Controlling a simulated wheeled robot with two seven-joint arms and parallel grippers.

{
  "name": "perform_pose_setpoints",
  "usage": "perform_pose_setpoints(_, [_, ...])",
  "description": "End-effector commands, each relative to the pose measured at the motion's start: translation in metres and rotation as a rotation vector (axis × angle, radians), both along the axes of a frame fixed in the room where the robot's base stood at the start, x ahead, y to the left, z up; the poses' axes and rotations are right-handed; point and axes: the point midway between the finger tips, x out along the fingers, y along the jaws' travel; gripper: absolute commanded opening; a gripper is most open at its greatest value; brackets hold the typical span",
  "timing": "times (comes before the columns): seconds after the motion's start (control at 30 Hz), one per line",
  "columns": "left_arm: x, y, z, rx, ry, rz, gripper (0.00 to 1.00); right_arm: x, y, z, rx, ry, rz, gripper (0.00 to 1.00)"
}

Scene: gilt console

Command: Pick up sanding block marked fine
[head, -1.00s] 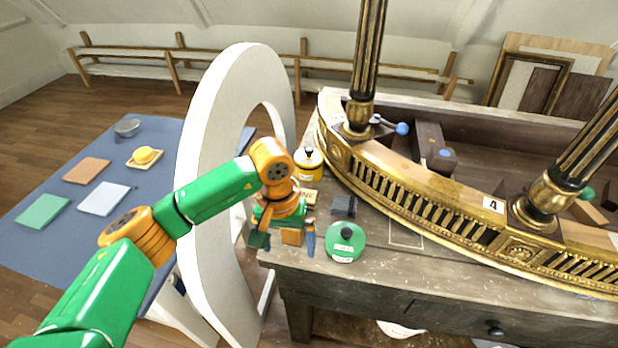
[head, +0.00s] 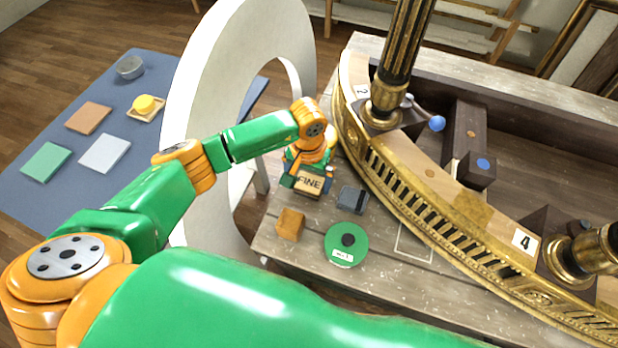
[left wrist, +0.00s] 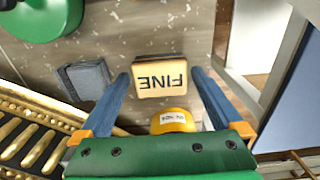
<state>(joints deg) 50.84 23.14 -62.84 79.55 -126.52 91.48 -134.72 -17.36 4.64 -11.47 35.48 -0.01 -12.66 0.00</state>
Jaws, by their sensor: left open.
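The sanding block marked FINE (head: 309,185) is a small tan block lying on the wooden bench top near its left end. In the left wrist view the block (left wrist: 160,77) sits between the two blue fingertips, its word upside down, with a narrow gap on each side. My left gripper (head: 308,179) is open and over the block, with a finger on either side. I cannot tell how far down the fingers reach around it. My right gripper is not in view.
A grey block (head: 352,199), an orange-brown block (head: 290,223) and a green round tin (head: 346,244) stand close by. A yellow jar (left wrist: 172,121) is beside the block. The curved gilt rail (head: 400,180) borders the right; a white ring-shaped panel (head: 190,120) stands left.

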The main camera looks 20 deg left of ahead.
Motion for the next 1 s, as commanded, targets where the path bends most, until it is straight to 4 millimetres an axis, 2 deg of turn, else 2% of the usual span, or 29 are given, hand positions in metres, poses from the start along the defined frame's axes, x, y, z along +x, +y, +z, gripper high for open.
perform_pose_setpoints(0.2, [0.0, 0.0, -0.005, 0.0, -0.001, -0.002, 1.0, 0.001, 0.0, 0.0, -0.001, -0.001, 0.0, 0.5])
perform_pose_setpoints(0.23, [0.0, 0.0, -0.005, 0.0, -0.001, -0.002, 0.97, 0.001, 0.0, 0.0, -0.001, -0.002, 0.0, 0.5])
perform_pose_setpoints(0.4, [0.0, 0.0, -0.004, 0.0, -0.001, -0.001, 0.51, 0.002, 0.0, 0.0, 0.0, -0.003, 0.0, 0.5])
perform_pose_setpoints(0.5, [0.0, 0.0, -0.004, 0.0, -0.001, -0.001, 0.29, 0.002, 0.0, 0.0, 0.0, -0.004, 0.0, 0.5])
perform_pose_setpoints(0.77, [0.001, 0.0, -0.001, -0.001, -0.002, 0.0, 0.29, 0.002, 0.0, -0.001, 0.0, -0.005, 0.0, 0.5])
perform_pose_setpoints(0.87, [0.001, 0.0, 0.008, -0.001, -0.004, 0.0, 0.29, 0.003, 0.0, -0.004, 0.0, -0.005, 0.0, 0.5])
perform_pose_setpoints(0.97, [0.001, 0.0, 0.028, 0.0, -0.007, -0.004, 0.29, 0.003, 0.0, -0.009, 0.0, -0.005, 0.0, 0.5])
perform_pose_setpoints(1.0, [-0.002, -0.01, 0.034, -0.003, -0.008, -0.007, 0.29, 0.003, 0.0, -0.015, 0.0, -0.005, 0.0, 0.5])
